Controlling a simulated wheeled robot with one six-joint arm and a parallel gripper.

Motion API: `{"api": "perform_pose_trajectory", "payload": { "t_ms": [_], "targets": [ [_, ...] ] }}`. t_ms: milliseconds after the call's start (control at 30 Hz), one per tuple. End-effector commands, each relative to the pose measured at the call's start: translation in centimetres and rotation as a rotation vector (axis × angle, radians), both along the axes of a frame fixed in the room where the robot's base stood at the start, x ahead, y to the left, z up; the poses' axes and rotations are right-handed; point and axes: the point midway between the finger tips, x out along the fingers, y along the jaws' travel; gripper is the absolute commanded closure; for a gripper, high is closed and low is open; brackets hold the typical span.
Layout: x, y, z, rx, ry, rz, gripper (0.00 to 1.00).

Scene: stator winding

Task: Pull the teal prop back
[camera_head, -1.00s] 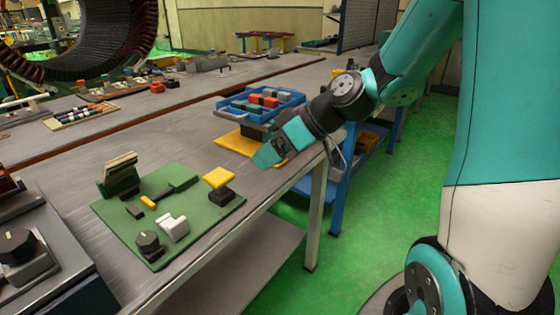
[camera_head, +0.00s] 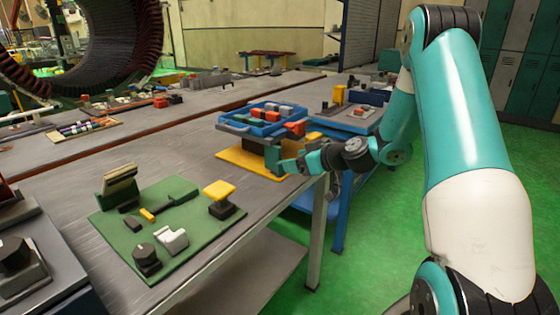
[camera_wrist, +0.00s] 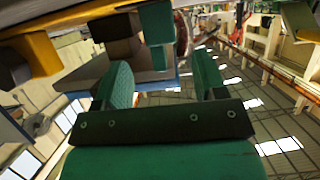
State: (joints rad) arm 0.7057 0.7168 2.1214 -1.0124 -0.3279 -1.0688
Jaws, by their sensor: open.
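The teal prop (camera_head: 273,158) stands upright on the yellow mat (camera_head: 238,157), under the right side of the blue tray (camera_head: 270,129). In the wrist view the prop (camera_wrist: 157,28) is a teal block ahead of my fingers, roughly between them in line, and the picture is upside down. My gripper (camera_head: 286,167) is level at the table's edge and points left towards the prop. In the wrist view my gripper (camera_wrist: 163,78) shows its two teal fingers spread apart with nothing between them. I cannot tell the exact gap to the prop.
A green mat (camera_head: 125,232) with black, grey and yellow parts lies nearer on the table. Red and grey pieces lie in the tray. A blue-framed cart (camera_head: 350,122) with parts stands behind my gripper. The green floor at the right is clear.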

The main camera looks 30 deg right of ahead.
Motion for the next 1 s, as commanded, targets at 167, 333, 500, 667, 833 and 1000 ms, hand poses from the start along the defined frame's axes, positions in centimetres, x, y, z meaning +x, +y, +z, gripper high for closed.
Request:
{"api": "perform_pose_trajectory", "payload": {
  "t_ms": [167, 333, 500, 667, 833, 1000],
  "targets": [
    [3.1, 1.3, -1.3, 0.001, 0.000, 0.005, 0.35],
    [5.0, 1.9, -2.1, 0.001, 0.000, 0.003, 0.35],
    [5.6, 2.1, -2.5, 0.001, 0.000, 0.000, 0.35],
    [5.6, 2.1, -2.5, 0.001, 0.000, 0.000, 0.35],
    [5.6, 2.1, -2.5, 0.001, 0.000, 0.000, 0.56],
    [5.6, 2.0, -2.5, 0.001, 0.000, 0.000, 0.95]
  ]
}}
